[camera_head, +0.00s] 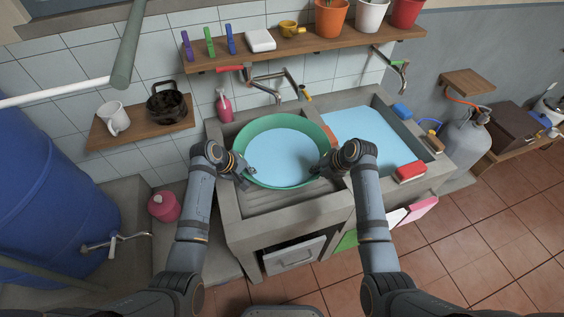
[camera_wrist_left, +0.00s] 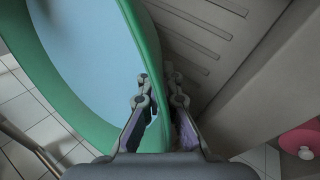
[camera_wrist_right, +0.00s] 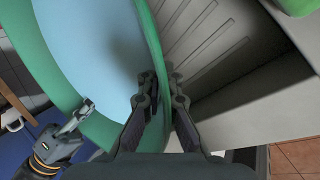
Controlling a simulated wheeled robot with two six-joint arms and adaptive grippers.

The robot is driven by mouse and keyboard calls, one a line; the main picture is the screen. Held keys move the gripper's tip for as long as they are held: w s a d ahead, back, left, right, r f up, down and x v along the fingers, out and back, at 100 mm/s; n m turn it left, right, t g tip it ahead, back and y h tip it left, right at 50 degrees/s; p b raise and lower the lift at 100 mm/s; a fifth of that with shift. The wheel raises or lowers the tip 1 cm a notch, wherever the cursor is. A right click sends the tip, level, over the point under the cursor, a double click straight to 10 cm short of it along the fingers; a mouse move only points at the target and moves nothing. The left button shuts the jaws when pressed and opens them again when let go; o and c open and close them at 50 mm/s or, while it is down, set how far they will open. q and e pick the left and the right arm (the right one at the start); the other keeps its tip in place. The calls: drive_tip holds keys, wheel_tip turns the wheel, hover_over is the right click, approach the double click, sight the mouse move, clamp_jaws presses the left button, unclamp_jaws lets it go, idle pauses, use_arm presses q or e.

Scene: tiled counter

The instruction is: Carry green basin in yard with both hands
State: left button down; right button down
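The green basin (camera_head: 320,142) is round and wide and holds light blue water. It is over the left part of the concrete sink (camera_head: 228,205); I cannot tell whether it rests on it or is just above. My left gripper (camera_head: 245,175) is at the basin's left side. In the left wrist view its fingers (camera_wrist_left: 161,95) close on both sides of the green rim. My right gripper (camera_head: 322,168) is at the right side. In the right wrist view its fingers (camera_wrist_right: 163,88) also close on the rim. The basin's underside is hidden.
The sink's right compartment (camera_head: 368,135) holds blue water. A red sponge (camera_head: 410,172) lies on its front edge. The tap (camera_head: 275,90) stands behind the basin. A blue barrel (camera_head: 40,170) is at left, a gas bottle (camera_head: 466,145) at right. Tiled floor (camera_head: 470,230) is clear at right.

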use_arm(q)
drive_tip(key=shift+w+r, duration=0.2)
use_arm(e)
drive_tip(key=shift+w+r, duration=0.2)
idle(0.3)
